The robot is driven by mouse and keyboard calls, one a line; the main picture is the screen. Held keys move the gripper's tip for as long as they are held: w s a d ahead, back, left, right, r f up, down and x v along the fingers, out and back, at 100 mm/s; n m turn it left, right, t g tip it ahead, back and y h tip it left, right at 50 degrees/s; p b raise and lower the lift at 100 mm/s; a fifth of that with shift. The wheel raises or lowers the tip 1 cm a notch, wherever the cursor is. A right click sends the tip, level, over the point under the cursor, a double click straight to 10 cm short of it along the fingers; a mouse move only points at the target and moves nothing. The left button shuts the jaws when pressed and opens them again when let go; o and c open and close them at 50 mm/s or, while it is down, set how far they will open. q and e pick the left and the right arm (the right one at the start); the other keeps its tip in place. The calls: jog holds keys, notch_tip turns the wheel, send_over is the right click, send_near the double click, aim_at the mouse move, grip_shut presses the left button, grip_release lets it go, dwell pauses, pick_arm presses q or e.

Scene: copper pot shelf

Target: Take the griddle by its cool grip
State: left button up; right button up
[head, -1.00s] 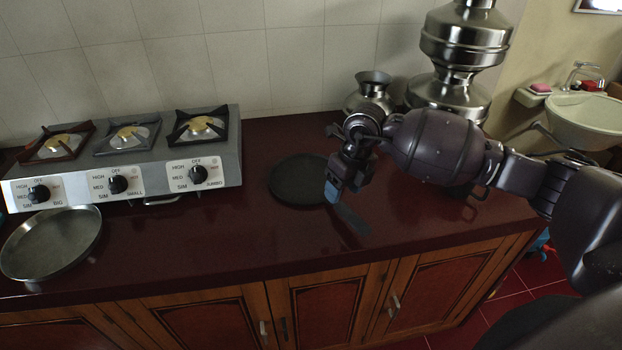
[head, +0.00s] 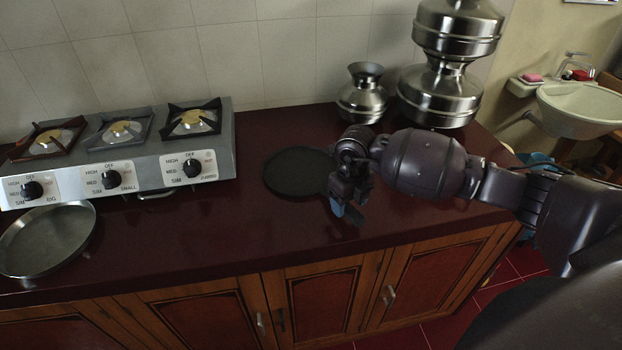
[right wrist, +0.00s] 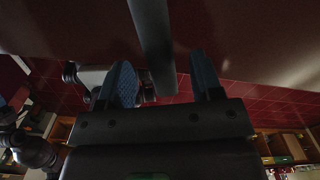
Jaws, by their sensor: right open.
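The griddle (head: 295,172) is a flat black round plate lying on the dark red counter. In the head view its handle is mostly hidden behind my right gripper (head: 346,212), which is at the griddle's front right, low over the counter. In the right wrist view the dark bar-shaped handle (right wrist: 153,40) comes in from the top and its end lies between the two blue fingertips. My right gripper is open, with a gap showing on each side of the handle. My left gripper is not in view.
A three-burner stove (head: 115,160) stands at the left, with a round metal pan (head: 47,240) in front of it. A small metal pot (head: 363,98) and a large stacked metal vessel (head: 440,92) stand behind my right arm. The counter between stove and griddle is clear.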

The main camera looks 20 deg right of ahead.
aim_at(349, 208)
notch_tip(349, 208, down, 4)
jog(key=shift+s+f, duration=0.1)
jog(key=shift+s, duration=0.05)
grip_shut()
jog(key=shift+r, duration=0.25)
dwell(0.3)
